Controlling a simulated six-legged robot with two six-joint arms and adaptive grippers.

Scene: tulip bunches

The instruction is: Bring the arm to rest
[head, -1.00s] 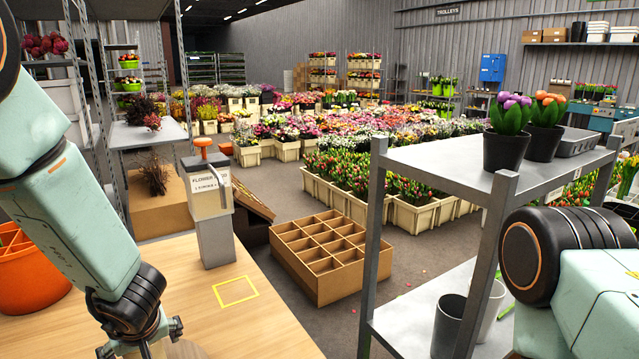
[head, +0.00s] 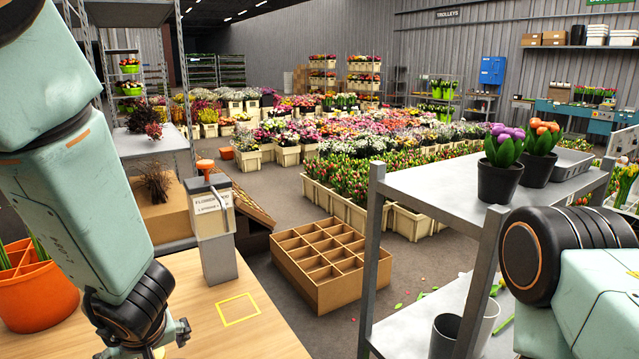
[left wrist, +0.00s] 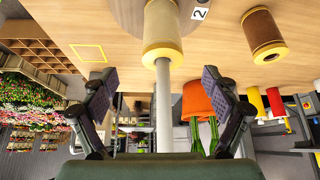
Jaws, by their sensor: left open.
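My left gripper (head: 143,342) is low at the left in the head view, over the wooden table (head: 195,285). In the left wrist view, its two dark fingers (left wrist: 165,100) are spread wide. A pale upright rod shows between them, rising from a tan cylinder with a yellow rim (left wrist: 162,38). I cannot tell its exact distance from the fingers; nothing is gripped. My right arm (head: 560,270) fills the lower right of the head view, and its gripper is outside the frame.
An orange bucket (head: 38,300) with green stems stands at left. A flower food dispenser (head: 213,225) stands on the table near a yellow square outline (head: 238,297). Right is a grey shelf (head: 430,182) with potted tulips (head: 500,165). A divided cardboard box (head: 330,283) is on the floor.

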